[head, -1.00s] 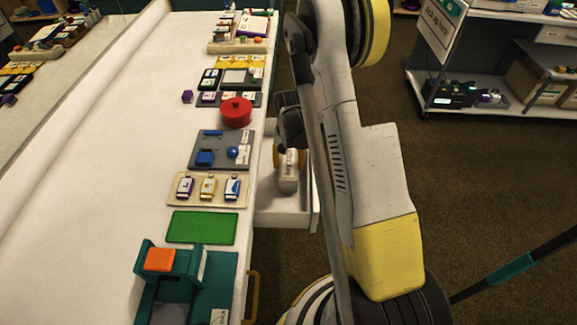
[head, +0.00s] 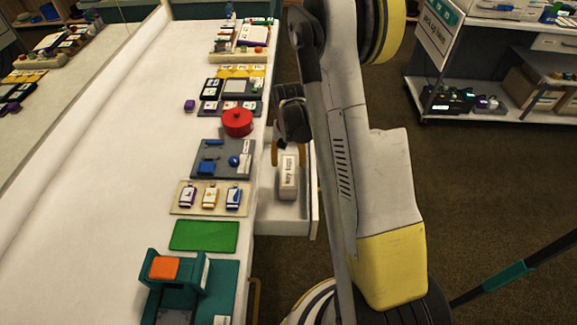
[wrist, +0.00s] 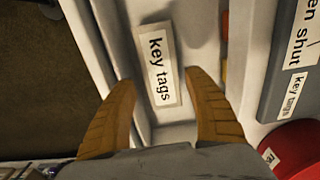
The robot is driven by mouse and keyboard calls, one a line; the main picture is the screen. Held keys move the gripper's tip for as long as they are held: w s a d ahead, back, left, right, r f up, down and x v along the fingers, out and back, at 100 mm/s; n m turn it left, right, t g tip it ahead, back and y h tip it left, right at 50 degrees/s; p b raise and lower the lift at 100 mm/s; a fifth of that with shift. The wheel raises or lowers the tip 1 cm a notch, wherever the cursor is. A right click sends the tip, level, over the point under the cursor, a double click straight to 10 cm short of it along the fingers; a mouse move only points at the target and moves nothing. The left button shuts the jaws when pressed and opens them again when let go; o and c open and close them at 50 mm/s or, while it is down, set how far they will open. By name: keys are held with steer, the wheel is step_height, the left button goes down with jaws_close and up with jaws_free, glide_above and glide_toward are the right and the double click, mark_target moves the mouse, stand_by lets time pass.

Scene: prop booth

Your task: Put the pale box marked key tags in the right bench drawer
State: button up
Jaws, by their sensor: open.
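The pale box marked key tags (head: 289,178) lies inside the open white bench drawer (head: 283,226), label up. The box also shows in the wrist view (wrist: 157,65), within the drawer's pale walls. My gripper (wrist: 160,76) is open, with its two orange-brown fingers spread to either side of the near part of the box. In the head view one finger shows at the drawer's far end, above the box, and the rest of the gripper (head: 276,152) is partly hidden by my arm. The fingers look clear of the box.
The white bench top (head: 110,150) holds a red round pot (head: 238,122), a grey tray with blue items (head: 222,160), a board of tags (head: 210,198), a green mat (head: 204,236) and a teal device (head: 185,285). A shelf unit (head: 500,90) stands at the back right.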

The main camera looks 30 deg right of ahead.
step_height(320, 180, up, 6)
steer(key=p, duration=0.2)
step_height(320, 180, up, 16)
steer(key=n+t, duration=0.3)
glide_above(288, 170)
steer(key=s+a, duration=0.5)
steer(key=a, duration=0.3)
steer(key=s+a+r+n+t, duration=0.2)
steer(key=s+a+r, duration=0.1)
steer(key=s, duration=0.3)
steer(key=s+a+r+n+t, duration=0.1)
steer(key=s+a+r+t, duration=0.1)
steer(key=s+a, duration=0.3)
steer(key=shift+s+r+n, duration=0.4)
steer(key=shift+s+r, duration=0.45)
